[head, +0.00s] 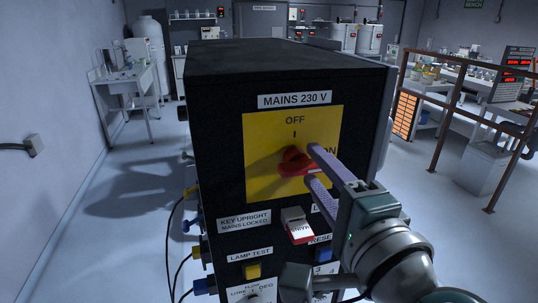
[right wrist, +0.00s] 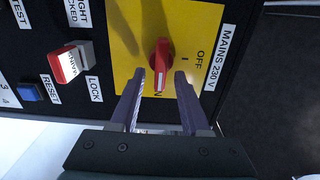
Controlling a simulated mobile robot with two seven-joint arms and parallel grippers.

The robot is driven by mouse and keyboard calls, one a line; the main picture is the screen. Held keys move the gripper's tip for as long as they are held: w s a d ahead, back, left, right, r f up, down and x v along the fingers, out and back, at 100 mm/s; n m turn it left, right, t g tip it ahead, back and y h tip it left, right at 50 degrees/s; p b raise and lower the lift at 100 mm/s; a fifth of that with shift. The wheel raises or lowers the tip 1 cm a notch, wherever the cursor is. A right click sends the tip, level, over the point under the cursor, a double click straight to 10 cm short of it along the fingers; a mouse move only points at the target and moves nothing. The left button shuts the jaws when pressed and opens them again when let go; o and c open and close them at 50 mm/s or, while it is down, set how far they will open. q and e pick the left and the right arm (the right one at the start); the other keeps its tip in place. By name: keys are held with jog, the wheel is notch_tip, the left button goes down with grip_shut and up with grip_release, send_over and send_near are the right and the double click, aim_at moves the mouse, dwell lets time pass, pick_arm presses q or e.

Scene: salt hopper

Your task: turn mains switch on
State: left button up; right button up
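The red mains switch (head: 296,160) sits on a yellow plate (head: 262,135) on the front of a black cabinet, under the label MAINS 230 V. Its handle points right, toward ON; OFF is printed above it. In the right wrist view the red handle (right wrist: 161,60) has its white-marked end toward the partly hidden ON. My right gripper (head: 312,164) is open, one finger on each side of the handle's ON end. The right wrist view shows gaps between both fingers (right wrist: 160,82) and the handle. My left gripper is not in view.
A red and white key block (head: 298,226) sits below the plate, by the LOCK label. Below are a yellow lamp-test button (head: 252,271) and a blue reset button (right wrist: 30,92). Cables hang on the cabinet's left side. A brown railing (head: 455,100) stands at right.

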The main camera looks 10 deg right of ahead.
jog(key=shift+s, duration=0.1)
jog(key=s+b, duration=0.2)
jog(key=s, duration=0.7)
jog(key=shift+s+d, duration=0.15)
jog(key=shift+s, duration=0.25)
